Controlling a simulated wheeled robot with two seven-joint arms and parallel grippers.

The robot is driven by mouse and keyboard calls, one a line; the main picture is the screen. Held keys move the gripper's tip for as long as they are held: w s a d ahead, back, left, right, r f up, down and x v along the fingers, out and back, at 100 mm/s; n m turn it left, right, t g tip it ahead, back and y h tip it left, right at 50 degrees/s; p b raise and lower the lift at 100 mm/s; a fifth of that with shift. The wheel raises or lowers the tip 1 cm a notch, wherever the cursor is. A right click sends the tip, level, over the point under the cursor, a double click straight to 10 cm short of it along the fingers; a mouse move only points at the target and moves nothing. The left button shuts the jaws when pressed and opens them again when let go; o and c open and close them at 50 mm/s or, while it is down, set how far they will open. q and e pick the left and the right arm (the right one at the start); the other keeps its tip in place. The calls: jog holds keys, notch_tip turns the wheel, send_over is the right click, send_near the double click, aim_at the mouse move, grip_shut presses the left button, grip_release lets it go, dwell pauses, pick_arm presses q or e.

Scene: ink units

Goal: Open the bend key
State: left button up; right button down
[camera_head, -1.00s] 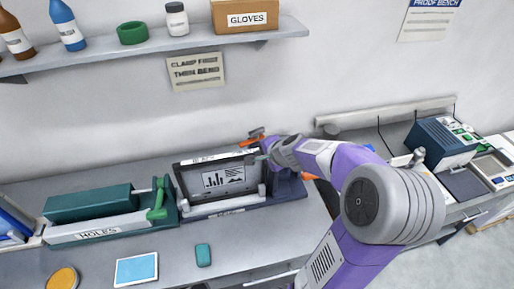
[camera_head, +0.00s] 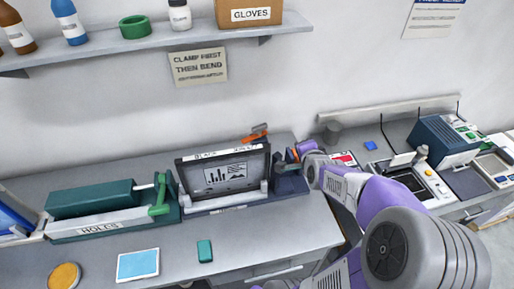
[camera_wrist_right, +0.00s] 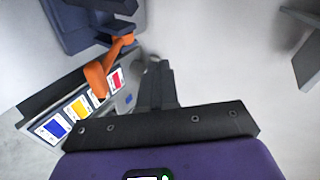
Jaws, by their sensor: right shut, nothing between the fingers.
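The bender is a dark frame (camera_head: 181,180) on the bench, holding an upright grey plate with printed charts (camera_head: 225,174). A dark blue block (camera_head: 290,184) sits at its right end. An orange lever (camera_head: 304,147), apparently the bend key, stands by that block; it shows large in the right wrist view (camera_wrist_right: 108,69). My right gripper (camera_head: 298,156) is at the block's right side, close to the lever. In the right wrist view its fingers (camera_wrist_right: 155,68) are shut and empty, just right of the lever; I cannot tell if they touch it. My left gripper is out of view.
A green HOLES punch (camera_head: 100,227) stands left of the bender. An orange-handled tool (camera_head: 256,133) lies behind it. A teal block (camera_head: 205,250) and a blue pad (camera_head: 138,265) lie in front. A lower side bench (camera_head: 400,133) with devices is at right.

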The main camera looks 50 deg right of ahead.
jog(key=n+t+y+p, duration=0.2)
jog(key=t+y, duration=0.2)
jog(key=t, duration=0.1)
send_near(250, 139)
jog(key=x, duration=0.5)
jog(key=shift+f+b, duration=0.2)
jog(key=shift+b, duration=0.15)
jog(key=shift+w+d, duration=0.15)
jog(key=shift+w, duration=0.3)
